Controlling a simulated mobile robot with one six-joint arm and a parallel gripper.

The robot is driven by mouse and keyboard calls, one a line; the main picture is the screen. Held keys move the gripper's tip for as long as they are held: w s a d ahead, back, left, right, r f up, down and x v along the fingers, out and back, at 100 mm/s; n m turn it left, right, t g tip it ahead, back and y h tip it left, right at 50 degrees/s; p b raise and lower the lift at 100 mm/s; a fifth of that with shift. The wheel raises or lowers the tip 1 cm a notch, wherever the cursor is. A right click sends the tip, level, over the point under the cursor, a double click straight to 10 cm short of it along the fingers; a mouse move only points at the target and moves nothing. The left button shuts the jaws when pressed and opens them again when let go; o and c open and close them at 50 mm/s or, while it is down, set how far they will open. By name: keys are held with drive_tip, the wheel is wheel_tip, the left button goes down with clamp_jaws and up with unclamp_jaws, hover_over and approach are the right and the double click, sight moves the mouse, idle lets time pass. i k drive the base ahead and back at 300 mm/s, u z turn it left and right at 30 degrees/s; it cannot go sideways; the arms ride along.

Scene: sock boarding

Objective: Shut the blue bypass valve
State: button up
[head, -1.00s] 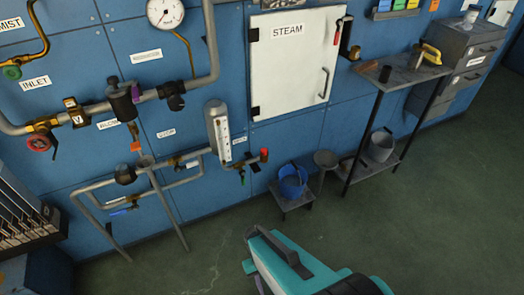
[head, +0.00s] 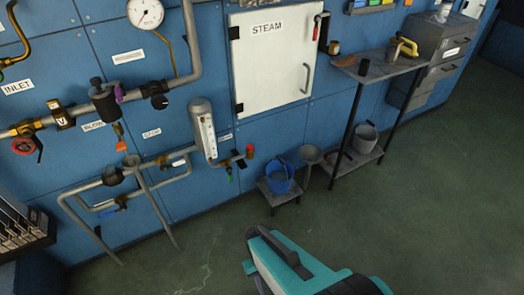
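A shelf table (head: 380,68) and grey drawers (head: 440,45) stand farther right. A red handwheel (head: 24,146) is on the upper left pipe. The green floor (head: 400,220) is clear at the right.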

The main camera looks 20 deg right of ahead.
sight(123, 208)
drive_tip(key=z, duration=0.05)
drive_tip(key=k, duration=0.45)
drive_tip(key=u, duration=0.15)
drive_tip(key=i, duration=0.6)
drive_tip(key=z, duration=0.2)
drive_tip(key=k, duration=0.55)
drive_tip(key=u, duration=0.8)
